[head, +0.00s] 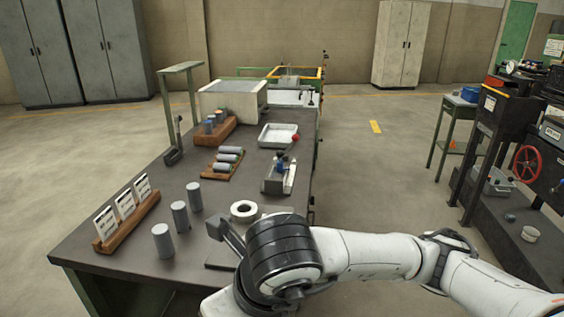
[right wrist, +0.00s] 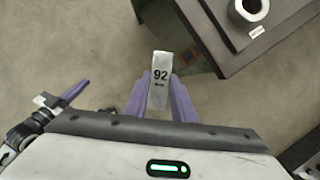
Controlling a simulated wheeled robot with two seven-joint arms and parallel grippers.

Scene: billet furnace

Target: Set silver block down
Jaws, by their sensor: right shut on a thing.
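The silver block (right wrist: 158,82) is a pale upright bar marked "92" in the right wrist view. My right gripper (right wrist: 160,88) is shut on it, with a purple finger on each side. In that view bare floor lies behind the block, and the table corner is above and to the right, apart from it. A purple finger and black linkage, apparently my left gripper (right wrist: 68,97), show at the left of the wrist view. Its opening is unclear.
The dark table (head: 130,235) holds a pale ring (head: 243,210), several grey cylinders (head: 180,216), a wooden card holder (head: 128,222), a wooden rack (head: 222,163) and a white tray (head: 278,136). A machine with a red wheel (head: 528,164) stands at right. The floor between is clear.

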